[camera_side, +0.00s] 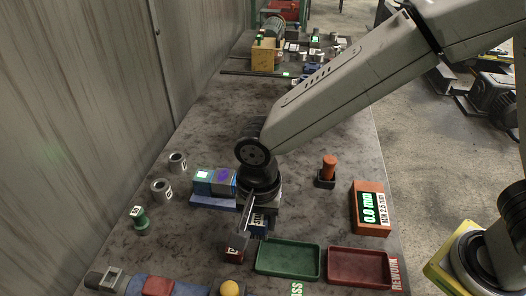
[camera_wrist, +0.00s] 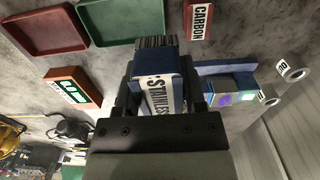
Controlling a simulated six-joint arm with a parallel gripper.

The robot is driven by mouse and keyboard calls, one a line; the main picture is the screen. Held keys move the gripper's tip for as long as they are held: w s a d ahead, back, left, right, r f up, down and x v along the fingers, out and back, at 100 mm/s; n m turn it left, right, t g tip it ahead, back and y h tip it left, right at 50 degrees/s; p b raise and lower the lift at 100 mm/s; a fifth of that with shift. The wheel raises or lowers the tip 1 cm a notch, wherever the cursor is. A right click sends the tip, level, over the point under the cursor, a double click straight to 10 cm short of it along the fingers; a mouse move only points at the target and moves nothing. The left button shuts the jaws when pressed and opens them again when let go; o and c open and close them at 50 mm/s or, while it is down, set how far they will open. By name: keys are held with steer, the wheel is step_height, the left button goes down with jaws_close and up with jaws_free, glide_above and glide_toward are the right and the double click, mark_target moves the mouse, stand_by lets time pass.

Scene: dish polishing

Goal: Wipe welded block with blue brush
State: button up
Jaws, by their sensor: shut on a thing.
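My gripper (camera_side: 252,212) is shut on the blue brush (camera_wrist: 162,80), which carries a white STAINLESS label. The brush's grey bristles show beyond the fingers in the wrist view, where my gripper (camera_wrist: 162,96) grips its body. In the side view the blue brush (camera_side: 258,226) is partly hidden by my gripper. The welded block (camera_side: 222,178), grey with blue and purple tints, sits in a blue fixture (camera_side: 212,201) just left of my gripper. The welded block (camera_wrist: 230,98) also shows in the wrist view, to the right of the brush and apart from it.
A dark red CARBON brush (camera_side: 234,254) stands near the front. A green tray (camera_side: 289,259) and a red tray (camera_side: 360,267) lie right of it. An orange gauge box (camera_side: 371,208) stands at right. Grey rings (camera_side: 161,188) and a green piece (camera_side: 140,221) are at left.

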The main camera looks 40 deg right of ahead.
steer(key=w+d+r, duration=0.1)
steer(key=w, duration=0.9)
steer(key=w+d+r, duration=0.1)
steer(key=w+r, duration=0.1)
steer(key=w, duration=0.9)
steer(key=shift+w, duration=0.3)
